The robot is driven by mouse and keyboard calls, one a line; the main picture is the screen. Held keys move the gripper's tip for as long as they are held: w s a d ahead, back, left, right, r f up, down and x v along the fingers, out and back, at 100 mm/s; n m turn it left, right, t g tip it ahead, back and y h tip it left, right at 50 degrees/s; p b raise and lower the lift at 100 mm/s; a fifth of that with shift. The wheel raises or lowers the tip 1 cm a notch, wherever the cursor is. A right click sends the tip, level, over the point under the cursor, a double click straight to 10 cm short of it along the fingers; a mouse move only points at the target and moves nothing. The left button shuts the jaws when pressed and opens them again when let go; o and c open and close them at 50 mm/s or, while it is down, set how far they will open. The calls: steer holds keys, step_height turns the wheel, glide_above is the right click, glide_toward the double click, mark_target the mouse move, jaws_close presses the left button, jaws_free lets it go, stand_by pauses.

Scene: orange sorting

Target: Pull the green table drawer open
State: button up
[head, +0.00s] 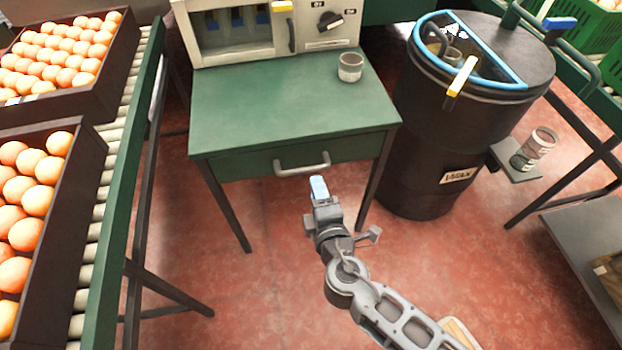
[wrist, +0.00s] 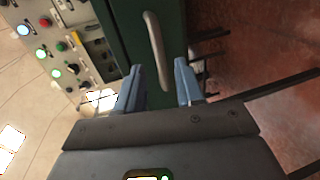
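The green table (head: 290,100) stands in the middle of the head view. Its drawer (head: 250,164) is in the front edge and looks shut, with a pale grey bar handle (head: 302,166). My gripper (head: 318,185) is just in front of and slightly right of the handle.
A black wax drum (head: 430,140) is close on the right. A roller conveyor (head: 110,170) with orange crates is on the left.

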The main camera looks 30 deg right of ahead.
mark_target(311, 171)
steer(key=shift+w+d, duration=0.1)
steer(key=shift+w, duration=0.6)
steer(key=x, duration=0.6)
steer(key=shift+w+d+f, duration=0.1)
steer(key=shift+w, duration=0.2)
jaws_close()
